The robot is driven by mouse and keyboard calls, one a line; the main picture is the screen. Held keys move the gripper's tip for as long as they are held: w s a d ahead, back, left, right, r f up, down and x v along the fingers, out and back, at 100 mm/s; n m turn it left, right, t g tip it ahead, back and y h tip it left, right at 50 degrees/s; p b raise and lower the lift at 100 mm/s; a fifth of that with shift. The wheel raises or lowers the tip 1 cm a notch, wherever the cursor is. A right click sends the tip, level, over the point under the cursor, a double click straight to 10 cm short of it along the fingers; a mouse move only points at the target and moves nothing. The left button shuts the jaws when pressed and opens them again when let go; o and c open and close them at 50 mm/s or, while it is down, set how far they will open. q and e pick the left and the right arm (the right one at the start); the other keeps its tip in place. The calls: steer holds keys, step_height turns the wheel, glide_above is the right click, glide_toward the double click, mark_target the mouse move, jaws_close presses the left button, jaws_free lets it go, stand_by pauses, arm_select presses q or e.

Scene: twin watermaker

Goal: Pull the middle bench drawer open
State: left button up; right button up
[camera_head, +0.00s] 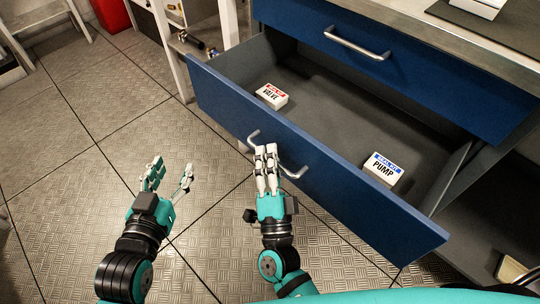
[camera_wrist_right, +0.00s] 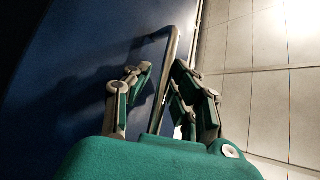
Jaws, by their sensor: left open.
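The middle bench drawer (camera_head: 330,185) has a blue front and is pulled well out, with its grey interior showing. Its metal bar handle (camera_head: 292,172) is on the front face and also shows in the right wrist view (camera_wrist_right: 168,75). My right gripper (camera_head: 265,150) is at the handle, its fingers drawn close together on either side of the bar. The right wrist view shows the bar running between the fingers (camera_wrist_right: 163,72). My left gripper (camera_head: 171,170) is open and empty over the floor, left of the drawer.
Inside the drawer lie a white VALVE box (camera_head: 272,96) and a white PUMP box (camera_head: 383,169). A closed blue upper drawer (camera_head: 440,75) with its own handle (camera_head: 357,43) sits above, under the bench top (camera_head: 425,28). The tiled floor (camera_head: 90,160) to the left is clear.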

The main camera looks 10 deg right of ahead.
steer(key=shift+s, duration=0.1)
steer(key=v, duration=1.1)
steer(key=shift+s, duration=0.4)
steer(key=shift+f, duration=0.1)
